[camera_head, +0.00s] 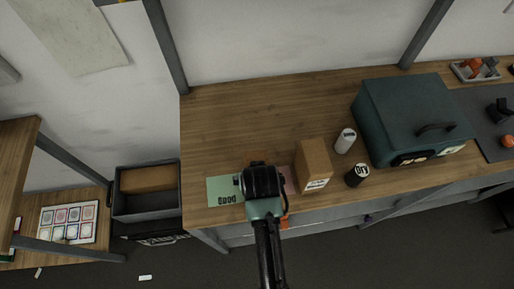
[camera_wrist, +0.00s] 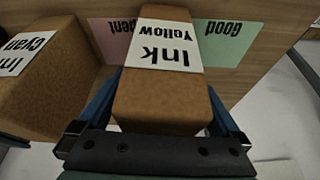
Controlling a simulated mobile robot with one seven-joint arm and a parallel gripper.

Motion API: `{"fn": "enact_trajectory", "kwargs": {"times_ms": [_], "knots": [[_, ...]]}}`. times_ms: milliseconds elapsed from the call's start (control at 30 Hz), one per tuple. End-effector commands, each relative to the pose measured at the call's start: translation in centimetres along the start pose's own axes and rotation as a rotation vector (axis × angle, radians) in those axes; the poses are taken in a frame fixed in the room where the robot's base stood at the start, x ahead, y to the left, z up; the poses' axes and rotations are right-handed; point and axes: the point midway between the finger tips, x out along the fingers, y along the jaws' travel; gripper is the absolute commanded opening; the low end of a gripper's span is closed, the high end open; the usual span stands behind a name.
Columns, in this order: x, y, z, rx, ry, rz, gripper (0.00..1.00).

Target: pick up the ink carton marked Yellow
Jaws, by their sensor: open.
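The ink carton marked Yellow (camera_wrist: 165,100) is a brown cardboard box with a white label reading "Ink Yellow", upside down in the wrist view. It stands between the two blue fingers of my gripper (camera_wrist: 163,88), one on each side. My gripper is open around it, and I cannot tell whether either finger touches it. In the head view my gripper (camera_head: 262,182) is over the front edge of the bench and hides most or all of this carton. A second carton, marked Cyan (camera_wrist: 38,75), is left of my gripper in the wrist view.
A green "Good" card (camera_head: 225,191) and a pink card (camera_head: 290,180) lie beside my gripper. The Cyan carton (camera_head: 313,165), a white canister (camera_head: 345,141), a black canister (camera_head: 357,175) and a teal machine (camera_head: 412,118) stand to the right. The bench's back left is clear.

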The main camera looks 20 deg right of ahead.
Motion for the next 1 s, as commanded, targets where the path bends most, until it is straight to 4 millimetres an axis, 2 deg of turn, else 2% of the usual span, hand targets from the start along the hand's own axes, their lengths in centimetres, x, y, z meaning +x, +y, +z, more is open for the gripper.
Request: {"fn": "enact_trajectory", "kwargs": {"times_ms": [267, 800, 1000], "knots": [[0.19, 0.01, -0.03, 0.001, 0.001, 0.0, 0.98], [0.15, 0.01, -0.02, 0.001, 0.001, 0.0, 0.01], [0.03, 0.01, -0.22, 0.001, 0.006, 0.0, 0.0]]}}
